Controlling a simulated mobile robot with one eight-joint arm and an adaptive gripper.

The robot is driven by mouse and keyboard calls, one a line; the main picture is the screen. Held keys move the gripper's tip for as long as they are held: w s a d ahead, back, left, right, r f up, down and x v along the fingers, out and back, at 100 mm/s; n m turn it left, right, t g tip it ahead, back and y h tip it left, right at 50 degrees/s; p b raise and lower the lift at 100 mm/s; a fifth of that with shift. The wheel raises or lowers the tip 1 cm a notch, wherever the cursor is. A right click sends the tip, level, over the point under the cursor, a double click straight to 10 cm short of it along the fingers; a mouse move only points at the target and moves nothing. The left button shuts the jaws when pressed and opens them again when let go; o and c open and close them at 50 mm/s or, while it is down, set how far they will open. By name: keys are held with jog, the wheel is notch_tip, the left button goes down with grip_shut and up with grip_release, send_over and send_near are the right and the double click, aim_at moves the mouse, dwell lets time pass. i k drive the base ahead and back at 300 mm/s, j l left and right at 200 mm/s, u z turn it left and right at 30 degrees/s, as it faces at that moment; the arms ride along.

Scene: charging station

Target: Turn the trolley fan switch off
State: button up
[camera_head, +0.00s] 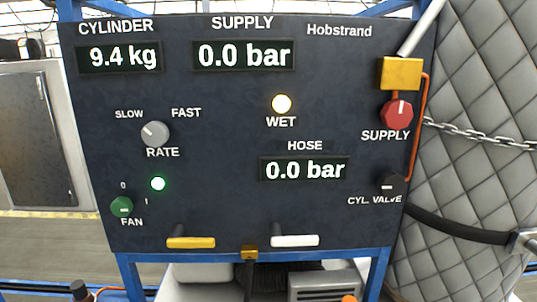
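The fan switch (121,207) is a small round green knob at the lower left of the dark control panel (215,120). The word FAN is printed below it. A 0 is printed above it and an I to its right. Its short pale mark seems to lie toward the right, on the I side, but it is small. A green lamp (158,183) just above and to the right of the knob is lit. My gripper is not in view, and nothing touches the knob.
A grey rate knob (155,133) is above the fan switch. A yellow handle (191,243) and a white handle (295,241) jut out low on the panel. A red supply knob (397,114) and black cylinder valve knob (391,184) are at the right.

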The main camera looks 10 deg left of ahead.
aim_at(122, 206)
jog(key=u, duration=1.85)
